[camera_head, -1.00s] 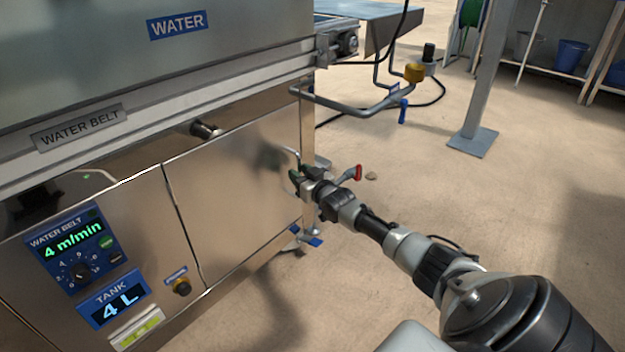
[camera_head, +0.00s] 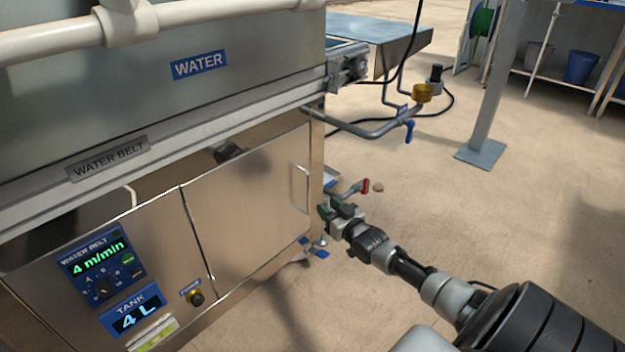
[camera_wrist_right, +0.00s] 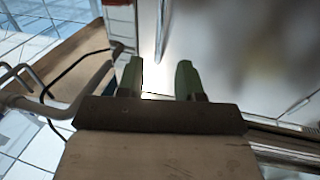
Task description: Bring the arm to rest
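My right gripper (camera_head: 335,212) is just right of the steel cabinet's corner in the head view, beside the door handle (camera_head: 300,188) and apart from it. In the right wrist view its two green fingertips (camera_wrist_right: 160,78) stand apart with nothing between them, so it is open and empty. My right arm reaches in from the lower right. My left gripper is not in view. The cabinet door (camera_head: 245,195) looks closed.
The control panel (camera_head: 102,262) reads 4 m/min, and the tank display (camera_head: 135,312) reads 4 L. A red-handled valve (camera_head: 365,186) lies just beyond the gripper. A pipe with a blue valve (camera_head: 409,130) and a grey post (camera_head: 490,110) stand behind. The floor to the right is mostly clear.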

